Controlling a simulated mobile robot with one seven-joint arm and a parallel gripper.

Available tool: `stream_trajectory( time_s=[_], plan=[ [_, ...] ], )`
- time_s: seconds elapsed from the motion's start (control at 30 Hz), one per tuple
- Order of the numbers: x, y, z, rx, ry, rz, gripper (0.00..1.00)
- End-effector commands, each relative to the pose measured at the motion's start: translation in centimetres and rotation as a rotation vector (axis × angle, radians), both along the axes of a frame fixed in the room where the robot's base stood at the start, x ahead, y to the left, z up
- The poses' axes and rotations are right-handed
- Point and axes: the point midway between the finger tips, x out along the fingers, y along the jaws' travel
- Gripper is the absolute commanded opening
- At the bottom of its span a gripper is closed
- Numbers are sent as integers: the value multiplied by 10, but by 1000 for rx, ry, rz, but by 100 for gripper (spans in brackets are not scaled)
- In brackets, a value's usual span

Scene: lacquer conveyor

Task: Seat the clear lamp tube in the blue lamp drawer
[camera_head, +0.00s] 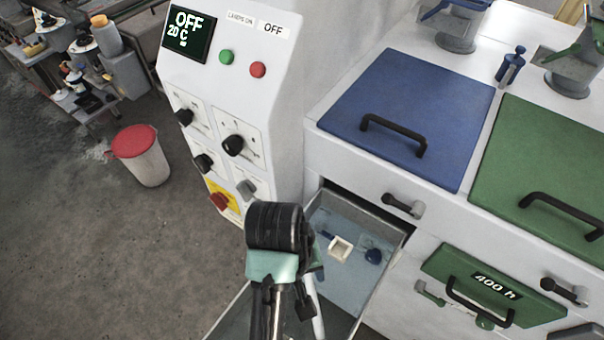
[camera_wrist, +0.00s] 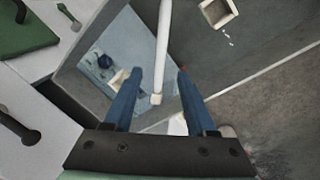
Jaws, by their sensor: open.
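A pale tube (camera_wrist: 163,40), seemingly the lamp tube, runs down the wrist view with a square end cap at its lower end. Part of it shows beside my gripper (camera_head: 283,310) in the head view. In the wrist view my gripper (camera_wrist: 159,72) is open, its two blue fingers on either side of the tube with gaps. I cannot tell whether the tube touches the drawer. The open drawer (camera_head: 335,280) has a pale blue inside, with a white square socket (camera_head: 340,249) and a dark blue part (camera_head: 374,256). My arm hides the drawer's near part in the head view.
A second pale square socket (camera_wrist: 218,12) shows at the top of the wrist view. The control panel (camera_head: 222,130) stands left of the drawer. A blue lid (camera_head: 405,105), a green lid (camera_head: 550,170) and a green 400 h front (camera_head: 490,285) are right. A red-topped bin (camera_head: 145,165) stands on the floor.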

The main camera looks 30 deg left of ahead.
Motion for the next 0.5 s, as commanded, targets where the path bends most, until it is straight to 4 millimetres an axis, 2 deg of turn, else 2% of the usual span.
stream_trajectory(
  time_s=[0.03, 0.13, 0.5],
  plan=[
    [-1, 1, 14, 0, 0, 0, 56],
    [-2, 2, 21, -1, 2, 1, 56],
    [-3, 3, 26, -1, 1, 0, 56]
  ],
)
